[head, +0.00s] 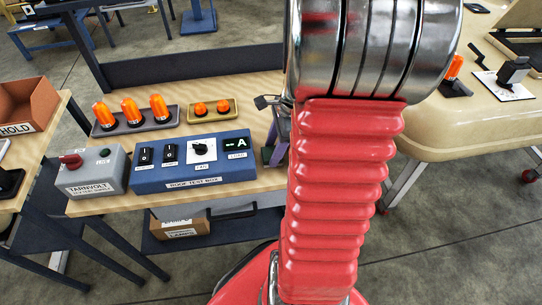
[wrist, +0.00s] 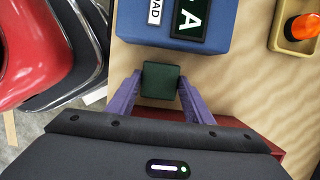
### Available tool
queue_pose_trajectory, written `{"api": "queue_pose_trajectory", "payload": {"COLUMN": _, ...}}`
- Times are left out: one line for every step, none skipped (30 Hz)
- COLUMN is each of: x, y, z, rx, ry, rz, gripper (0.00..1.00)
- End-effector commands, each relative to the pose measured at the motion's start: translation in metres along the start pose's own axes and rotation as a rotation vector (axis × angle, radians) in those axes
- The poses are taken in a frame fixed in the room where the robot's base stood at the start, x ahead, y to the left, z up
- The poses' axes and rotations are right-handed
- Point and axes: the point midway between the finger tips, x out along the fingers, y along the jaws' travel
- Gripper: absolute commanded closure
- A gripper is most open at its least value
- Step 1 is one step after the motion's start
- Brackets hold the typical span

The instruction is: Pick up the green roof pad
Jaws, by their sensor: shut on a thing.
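The green roof pad (wrist: 160,80) is a small dark green block in the wrist view, just off the edge of the blue roof test box. My gripper (wrist: 159,88) has purple fingers, one on each side of the pad, and is shut on it. I cannot tell whether the pad is clear of the wooden bench top. In the head view, my arm hides most of the gripper; a purple finger (head: 267,155) and a bit of dark green show at the bench's right end.
The blue roof test box (head: 195,166) is close left of the gripper in the head view. A grey TARNVOLT box (head: 92,174), a grey tray (head: 113,131) of orange beacons and a yellow tray (head: 233,107) share the bench. A cream trolley top (head: 440,127) is at right.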

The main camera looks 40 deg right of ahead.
Motion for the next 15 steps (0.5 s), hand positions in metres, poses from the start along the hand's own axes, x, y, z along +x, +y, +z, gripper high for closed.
{"api": "queue_pose_trajectory", "payload": {"x": 0.0, "y": 0.0, "z": 0.0, "rx": 0.0, "ry": 0.0, "rz": 0.0, "gripper": 0.76}}
{"api": "queue_pose_trajectory", "payload": {"x": 0.0, "y": 0.0, "z": 0.0, "rx": 0.0, "ry": 0.0, "rz": 0.0, "gripper": 0.76}}
{"api": "queue_pose_trajectory", "payload": {"x": 0.0, "y": 0.0, "z": 0.0, "rx": 0.0, "ry": 0.0, "rz": 0.0, "gripper": 0.76}}
{"api": "queue_pose_trajectory", "payload": {"x": 0.0, "y": 0.0, "z": 0.0, "rx": 0.0, "ry": 0.0, "rz": 0.0, "gripper": 0.76}}
{"api": "queue_pose_trajectory", "payload": {"x": 0.0, "y": 0.0, "z": 0.0, "rx": 0.0, "ry": 0.0, "rz": 0.0, "gripper": 0.76}}
{"api": "queue_pose_trajectory", "payload": {"x": 0.0, "y": 0.0, "z": 0.0, "rx": 0.0, "ry": 0.0, "rz": 0.0, "gripper": 0.76}}
{"api": "queue_pose_trajectory", "payload": {"x": 0.0, "y": 0.0, "z": 0.0, "rx": 0.0, "ry": 0.0, "rz": 0.0, "gripper": 0.76}}
{"api": "queue_pose_trajectory", "payload": {"x": 0.0, "y": 0.0, "z": 0.0, "rx": 0.0, "ry": 0.0, "rz": 0.0, "gripper": 0.76}}
{"api": "queue_pose_trajectory", "payload": {"x": -0.001, "y": 0.0, "z": 0.0, "rx": 0.0, "ry": 0.0, "rz": -0.001, "gripper": 0.76}}
{"api": "queue_pose_trajectory", "payload": {"x": -0.002, "y": 0.0, "z": 0.0, "rx": 0.0, "ry": 0.0, "rz": -0.001, "gripper": 0.76}}
{"api": "queue_pose_trajectory", "payload": {"x": -0.004, "y": 0.0, "z": 0.001, "rx": 0.0, "ry": 0.0, "rz": -0.001, "gripper": 0.76}}
{"api": "queue_pose_trajectory", "payload": {"x": -0.006, "y": -0.001, "z": 0.001, "rx": 0.0, "ry": 0.001, "rz": -0.002, "gripper": 0.76}}
{"api": "queue_pose_trajectory", "payload": {"x": -0.008, "y": -0.001, "z": 0.002, "rx": 0.0, "ry": 0.0, "rz": -0.002, "gripper": 0.76}}
{"api": "queue_pose_trajectory", "payload": {"x": -0.011, "y": -0.001, "z": 0.003, "rx": 0.0, "ry": 0.0, "rz": -0.002, "gripper": 0.76}}
{"api": "queue_pose_trajectory", "payload": {"x": -0.016, "y": -0.001, "z": 0.004, "rx": 0.0, "ry": 0.0, "rz": -0.003, "gripper": 0.76}}
